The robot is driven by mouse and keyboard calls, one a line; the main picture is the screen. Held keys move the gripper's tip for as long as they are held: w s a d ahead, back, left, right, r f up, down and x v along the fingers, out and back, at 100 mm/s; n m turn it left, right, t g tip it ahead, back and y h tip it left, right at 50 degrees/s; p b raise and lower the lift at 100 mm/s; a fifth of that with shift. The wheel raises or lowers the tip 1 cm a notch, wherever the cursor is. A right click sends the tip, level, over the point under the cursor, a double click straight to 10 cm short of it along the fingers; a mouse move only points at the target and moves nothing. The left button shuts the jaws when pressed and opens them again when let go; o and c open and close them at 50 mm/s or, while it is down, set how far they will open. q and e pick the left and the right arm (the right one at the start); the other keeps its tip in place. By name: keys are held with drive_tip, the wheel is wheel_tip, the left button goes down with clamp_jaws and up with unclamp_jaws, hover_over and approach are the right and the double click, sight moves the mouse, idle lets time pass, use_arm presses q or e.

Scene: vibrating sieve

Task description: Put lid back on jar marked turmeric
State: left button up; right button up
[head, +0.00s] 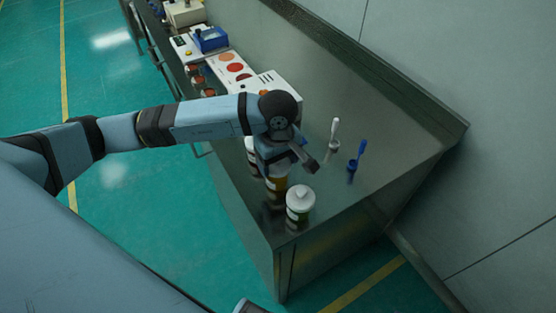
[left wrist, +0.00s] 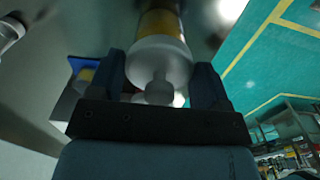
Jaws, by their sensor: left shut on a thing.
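My left gripper (head: 283,163) points down over the near end of the steel bench. In the left wrist view, its fingers (left wrist: 160,85) stand either side of a pale lid (left wrist: 160,60) with a round knob and are shut on it. A jar with a yellow-orange band (left wrist: 160,24) lies right beyond the lid; it also shows in the head view as an amber jar (head: 277,185), partly hidden by the gripper. Whether the lid is seated or just above the jar, I cannot tell. No turmeric marking is readable. My right gripper is out of view.
A white-lidded jar with a green band (head: 299,207) stands close by, nearer the bench corner. Another pale jar (head: 251,152) is partly hidden behind the arm. A white brush (head: 334,133) and a blue brush (head: 357,157) stand in holders to the right. Sieve equipment (head: 235,70) is farther back.

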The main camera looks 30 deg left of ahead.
use_arm(q)
drive_tip(key=shift+b, duration=0.35)
idle(0.6)
drive_tip(key=o, duration=1)
drive_tip(key=shift+r, duration=0.15)
drive_tip(key=shift+r+p, duration=1.3)
drive_tip(key=shift+r, duration=2.1)
clamp_jaws()
